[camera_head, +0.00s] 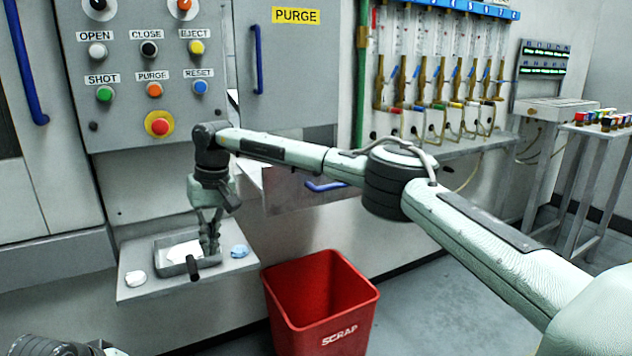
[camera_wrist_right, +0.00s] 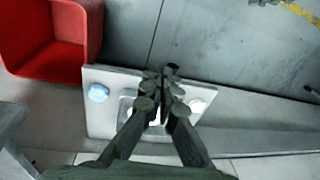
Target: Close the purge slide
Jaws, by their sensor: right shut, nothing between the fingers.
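A yellow PURGE sign (camera_head: 296,16) is on the grey machine panel, beside a vertical blue handle (camera_head: 257,60). Below it a grey metal part with a horizontal blue handle (camera_head: 325,186) juts out, partly hidden behind my right arm; I cannot tell which of these is the purge slide or how far it stands open. My right gripper (camera_head: 209,245) points down over a small grey pan (camera_head: 160,245) on a shelf, shut and empty. In the wrist view its fingertips (camera_wrist_right: 160,88) are together above the pan. My left gripper is not in view.
The pan has a dark handle (camera_head: 194,269) and stands on a grey shelf (camera_head: 135,290), with a blue lump (camera_head: 239,251) and a white lump (camera_head: 136,278) beside it. A red scrap bin (camera_head: 320,300) stands right of the shelf. A button panel (camera_head: 150,75) is above.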

